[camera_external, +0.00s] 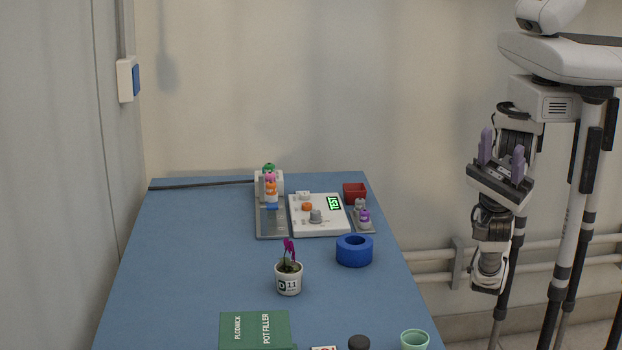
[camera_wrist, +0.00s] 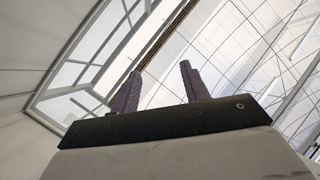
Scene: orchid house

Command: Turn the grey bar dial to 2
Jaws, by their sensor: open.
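A white control box (camera_external: 325,228) stands toward the far end of the blue table in the external view. A grey knob (camera_external: 316,216) sits on its front part and looks like the grey bar dial. Its pointing direction and any numbers around it are too small to read. An orange knob (camera_external: 307,207) is just behind it, and a green display (camera_external: 334,203) on the box reads TEST. My gripper (camera_external: 502,152) is open and empty, off the table to the right, with its fingers pointing up. The wrist view shows both fingers apart (camera_wrist: 160,70) against roof glazing.
A grey plate with coloured knobs (camera_external: 272,228) adjoins the box's left; a smaller plate (camera_external: 367,227) with grey and purple knobs is right. A red box (camera_external: 355,188), blue ring (camera_external: 354,251), potted orchid (camera_external: 288,280), green package (camera_external: 255,328) and green cup (camera_external: 414,340) stand around. The table's left side is clear.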

